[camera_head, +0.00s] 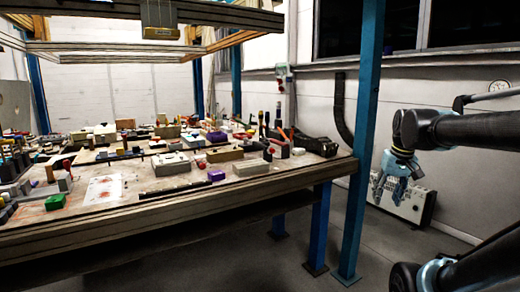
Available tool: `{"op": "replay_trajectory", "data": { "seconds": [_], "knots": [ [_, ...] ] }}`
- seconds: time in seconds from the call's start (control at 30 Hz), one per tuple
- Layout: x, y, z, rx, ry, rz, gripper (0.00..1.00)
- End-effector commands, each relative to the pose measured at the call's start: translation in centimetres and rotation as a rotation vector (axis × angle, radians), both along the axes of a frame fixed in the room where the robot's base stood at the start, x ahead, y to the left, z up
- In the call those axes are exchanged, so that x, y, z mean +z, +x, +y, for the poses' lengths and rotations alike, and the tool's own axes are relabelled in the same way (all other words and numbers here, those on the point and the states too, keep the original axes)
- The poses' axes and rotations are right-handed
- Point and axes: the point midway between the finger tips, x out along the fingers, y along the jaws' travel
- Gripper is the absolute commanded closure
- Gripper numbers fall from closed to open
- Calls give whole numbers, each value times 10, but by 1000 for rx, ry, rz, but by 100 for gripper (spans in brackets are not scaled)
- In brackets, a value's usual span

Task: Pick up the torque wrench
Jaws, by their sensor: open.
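I cannot pick out the torque wrench with certainty among the many small items on the workbench (270,186). A long dark bar-shaped item (178,191) lies near the bench's front edge, too small to identify. My gripper (389,202) hangs at the right of the view, fingers pointing down. It is open and holds nothing visible. It is apart from the bench, to the right of a blue post.
The blue post (364,140) stands at the bench's right corner, between the bench items and my gripper in the picture. The bench top is crowded with blocks, tools and a purple box (216,175). A wooden frame (150,45) hangs above. Grey floor (310,240) in front is clear.

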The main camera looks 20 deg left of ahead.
Motion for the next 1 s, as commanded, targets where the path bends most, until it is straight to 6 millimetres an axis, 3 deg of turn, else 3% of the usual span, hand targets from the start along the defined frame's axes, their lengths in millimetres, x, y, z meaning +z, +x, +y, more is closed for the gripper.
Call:
{"op": "replay_trajectory", "data": {
  "seconds": [0.2, 0.5, 0.77, 1.0],
  "knots": [
    [56, 62, 39, 84, 25, -11, 56],
    [116, 142, 102, 194, 60, -24, 56],
    [156, 207, 168, 288, 92, -35, 56],
    [182, 259, 238, 375, 121, -43, 56]
  ]
}}
